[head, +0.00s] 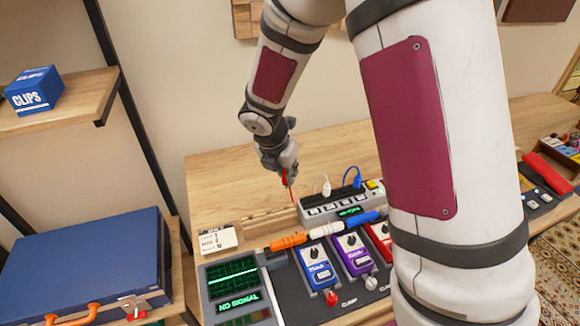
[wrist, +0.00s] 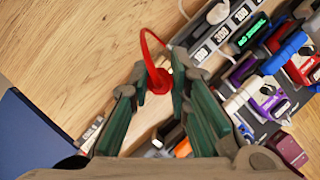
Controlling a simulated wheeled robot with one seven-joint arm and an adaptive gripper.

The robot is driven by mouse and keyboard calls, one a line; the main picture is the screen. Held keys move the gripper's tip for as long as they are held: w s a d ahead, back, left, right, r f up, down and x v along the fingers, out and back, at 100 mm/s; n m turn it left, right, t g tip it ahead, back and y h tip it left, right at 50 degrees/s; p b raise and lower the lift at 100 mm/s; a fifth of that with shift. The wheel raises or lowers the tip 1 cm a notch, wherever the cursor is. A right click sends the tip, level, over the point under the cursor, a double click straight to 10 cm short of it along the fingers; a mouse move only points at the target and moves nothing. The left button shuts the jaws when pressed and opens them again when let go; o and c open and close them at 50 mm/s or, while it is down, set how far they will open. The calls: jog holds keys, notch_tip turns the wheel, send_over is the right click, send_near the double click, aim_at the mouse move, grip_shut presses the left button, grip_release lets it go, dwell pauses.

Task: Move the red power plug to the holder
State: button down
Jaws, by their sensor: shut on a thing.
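The red power plug (head: 285,180) is in my gripper (head: 284,173), held above the wooden table, left of the power strip. In the wrist view the red plug (wrist: 158,80) sits between the two fingertips, and its red cable loops up and over to the right. My gripper is shut on it. The grey power strip (head: 311,214) has a white plug (head: 325,186) and a blue plug (head: 354,179) on it. A pale wooden strip (head: 270,227) lies on the table below my gripper; I cannot tell whether it is the holder. Fingers partly hide the plug.
Orange, white and blue cable connectors (head: 288,241) lie in front of the power strip. Several pedals (head: 315,269) and a NO SIGNAL screen (head: 232,280) stand nearer. A small white card (head: 216,238) is left. The table behind my gripper is clear.

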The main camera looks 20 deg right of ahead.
jog(key=shift+a+f, duration=0.1)
jog(key=shift+f, duration=0.25)
notch_tip(320, 180, down, 2)
jog(key=b, duration=0.3)
jog(key=shift+w+f, duration=0.1)
jog(key=shift+f, duration=0.15)
jog(key=shift+f+b, duration=1.8)
jog(key=shift+f, duration=0.15)
jog(key=shift+f+b, duration=0.45)
jog(key=shift+f, duration=0.55)
dwell(1.3)
jog(key=c, duration=1)
grip_release()
